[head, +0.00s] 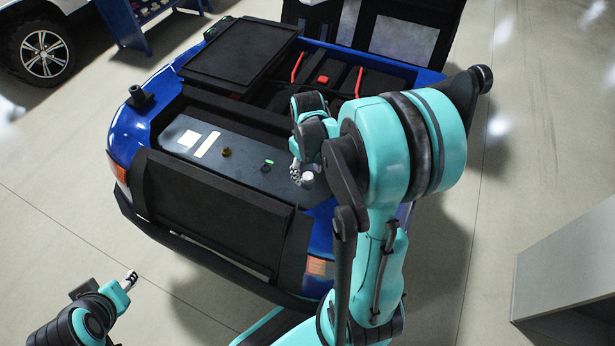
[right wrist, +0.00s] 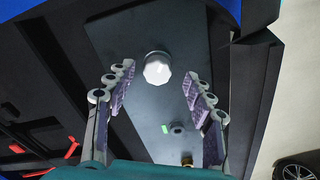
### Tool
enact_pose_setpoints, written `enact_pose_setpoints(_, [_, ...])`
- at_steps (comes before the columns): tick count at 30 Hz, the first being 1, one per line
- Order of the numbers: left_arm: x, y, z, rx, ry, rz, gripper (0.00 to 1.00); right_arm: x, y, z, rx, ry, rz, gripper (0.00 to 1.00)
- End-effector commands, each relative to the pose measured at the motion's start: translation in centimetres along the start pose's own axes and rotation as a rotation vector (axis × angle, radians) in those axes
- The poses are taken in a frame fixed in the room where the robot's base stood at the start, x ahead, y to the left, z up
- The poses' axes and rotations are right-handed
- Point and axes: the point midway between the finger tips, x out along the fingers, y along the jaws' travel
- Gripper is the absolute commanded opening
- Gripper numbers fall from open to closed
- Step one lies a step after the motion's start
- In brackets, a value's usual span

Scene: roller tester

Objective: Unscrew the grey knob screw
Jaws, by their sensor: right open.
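The grey knob screw (head: 307,180) stands on the dark top panel (head: 232,178) of the blue roller tester, near the panel's right end. In the right wrist view the knob screw (right wrist: 157,68) is a pale faceted knob, lying ahead between the two finger lines. My right gripper (head: 297,172) is right beside the knob in the head view. Its fingers (right wrist: 160,90) are spread apart with a gap on each side of the knob, and nothing is held. My left gripper (head: 130,280) is off at the lower left, away from the machine; its jaw state is too small to tell.
The panel also carries a small brass-coloured knob (head: 225,152), a green-marked part (head: 268,163) and pale labels (head: 207,144). A raised black lid (head: 240,55) and an open bay with red handles (head: 322,79) lie behind. A grey box (head: 570,270) stands at the right; floor is free around.

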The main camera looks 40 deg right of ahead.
Motion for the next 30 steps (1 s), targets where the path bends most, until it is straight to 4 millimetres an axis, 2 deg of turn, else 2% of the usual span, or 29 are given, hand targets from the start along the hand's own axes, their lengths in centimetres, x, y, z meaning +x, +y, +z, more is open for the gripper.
enact_pose_setpoints(8, [-0.14, 0.0, -0.08, 0.0, 0.0, 0.0, 0.4, -0.19, 0.0, 0.0, 0.038, 0.0, 0.0, 0.53])
enact_pose_setpoints(24, [-0.02, 0.0, 0.01, 0.0, 0.0, 0.0, 0.4, -0.28, -0.03, -0.22, 0.921, 0.0, 0.0, 0.53])
enact_pose_setpoints(30, [-0.01, 0.0, 0.01, 0.0, 0.0, 0.0, 0.4, -0.3, -0.03, -0.25, 1.05, 0.0, 0.0, 0.53])
